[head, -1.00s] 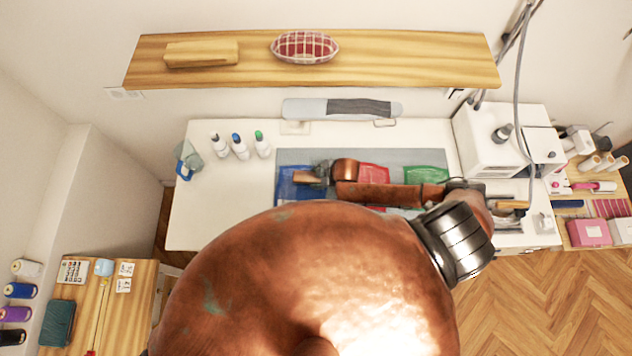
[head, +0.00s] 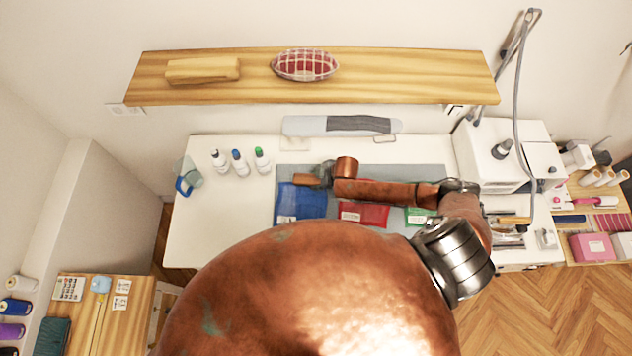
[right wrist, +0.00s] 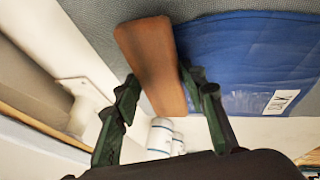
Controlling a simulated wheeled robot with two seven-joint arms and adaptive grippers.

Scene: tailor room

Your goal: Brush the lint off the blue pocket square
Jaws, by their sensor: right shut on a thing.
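The blue pocket square (head: 302,200) lies flat at the left of the grey mat. In the right wrist view it shows as a blue cloth (right wrist: 245,62) with a white label; I cannot make out lint on it. My right gripper (head: 324,174) is over the far edge of the blue square. It is shut on a brown wooden brush (head: 306,180), whose flat back (right wrist: 152,62) shows between the fingers in the right wrist view. The brush's underside is hidden, so I cannot tell whether it touches cloth or mat. My left gripper is not in view.
Red (head: 363,214) and green (head: 420,216) cloths lie right of the blue one on the grey mat (head: 390,232), partly under my right arm. Several bottles (head: 240,163) stand back left. A white machine (head: 495,158) stands at the right. A wooden shelf (head: 390,78) hangs behind.

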